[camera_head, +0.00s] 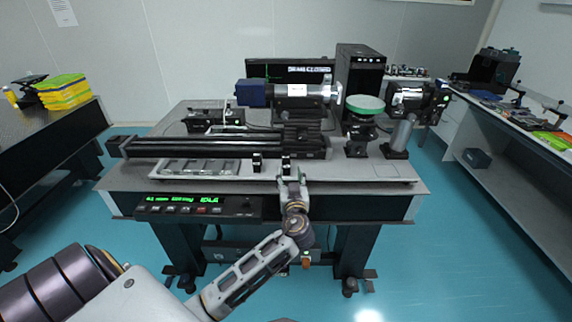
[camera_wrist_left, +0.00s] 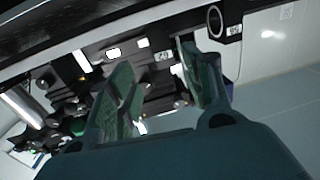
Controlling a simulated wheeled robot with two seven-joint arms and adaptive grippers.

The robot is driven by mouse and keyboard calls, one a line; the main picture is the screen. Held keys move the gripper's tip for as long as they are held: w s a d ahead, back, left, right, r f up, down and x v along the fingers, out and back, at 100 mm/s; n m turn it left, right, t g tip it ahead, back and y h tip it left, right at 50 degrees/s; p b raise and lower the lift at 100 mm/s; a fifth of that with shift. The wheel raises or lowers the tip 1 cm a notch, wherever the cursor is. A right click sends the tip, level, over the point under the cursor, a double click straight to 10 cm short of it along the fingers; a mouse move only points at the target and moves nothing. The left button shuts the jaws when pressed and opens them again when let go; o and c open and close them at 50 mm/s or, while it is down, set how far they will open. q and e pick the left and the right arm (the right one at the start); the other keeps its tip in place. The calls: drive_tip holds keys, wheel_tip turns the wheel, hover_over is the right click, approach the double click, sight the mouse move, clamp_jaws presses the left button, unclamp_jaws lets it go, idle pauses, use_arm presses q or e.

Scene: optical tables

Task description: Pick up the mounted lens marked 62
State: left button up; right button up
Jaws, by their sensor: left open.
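Two small black lens mounts stand at the front of the optical table: one left (camera_head: 257,162) and one right (camera_head: 286,165). My left gripper (camera_head: 291,179) is in front of the right mount, its fingers pointing at it. In the left wrist view the open fingers (camera_wrist_left: 163,86) straddle a dark mount with a small white label (camera_wrist_left: 162,56). I cannot tell whether the fingers touch the mount. My right gripper is out of view.
A grey slotted tray (camera_head: 196,169) lies left of the mounts. A long black rail (camera_head: 200,146) runs behind them. A control box with green digits (camera_head: 198,208) sits at the table's front edge. A green disc on a stand (camera_head: 365,105) is at the right.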

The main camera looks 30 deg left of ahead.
sight(288, 165)
use_arm(q)
drive_tip(key=shift+x, duration=2.15)
drive_tip(key=shift+p, duration=0.3)
